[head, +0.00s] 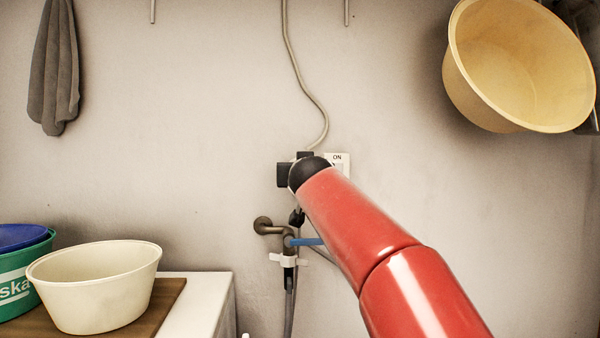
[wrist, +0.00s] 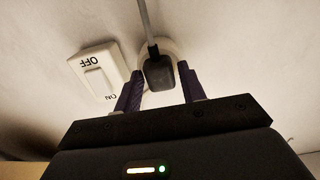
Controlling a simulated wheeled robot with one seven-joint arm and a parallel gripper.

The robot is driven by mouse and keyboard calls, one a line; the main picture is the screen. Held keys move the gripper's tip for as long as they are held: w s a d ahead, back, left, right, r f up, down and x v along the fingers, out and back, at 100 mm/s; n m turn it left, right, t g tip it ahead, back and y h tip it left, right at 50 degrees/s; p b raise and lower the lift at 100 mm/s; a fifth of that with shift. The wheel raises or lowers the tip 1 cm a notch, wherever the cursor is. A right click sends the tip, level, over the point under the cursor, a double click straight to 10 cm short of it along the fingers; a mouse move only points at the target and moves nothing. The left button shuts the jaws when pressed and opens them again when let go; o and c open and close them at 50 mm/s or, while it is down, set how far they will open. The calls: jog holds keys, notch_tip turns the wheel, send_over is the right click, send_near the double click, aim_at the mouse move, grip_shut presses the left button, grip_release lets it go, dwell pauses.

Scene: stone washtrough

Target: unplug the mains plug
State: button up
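The mains plug (wrist: 158,74) is a dark block in a round pale socket (wrist: 150,50) on the wall, with a grey cord running up from it in the wrist view. My gripper (wrist: 160,71) has one purple finger on each side of the plug. The fingers look open, with narrow gaps beside the plug; contact cannot be made out. In the head view my red arm and the gripper's dark body (head: 285,175) hide the plug and the fingertips. The cord (head: 297,60) comes down the wall there.
A white ON/OFF switch (wrist: 97,73) sits beside the socket. Below my gripper is a tap (head: 272,228) with a blue lever (head: 307,241). A cream basin (head: 95,285) stands at lower left. A yellow tub (head: 520,65) hangs upper right, a grey cloth (head: 54,70) upper left.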

grip_shut()
jog(key=shift+s, duration=0.1)
jog(key=shift+s+b, duration=1.8)
jog(key=shift+s, duration=1.1)
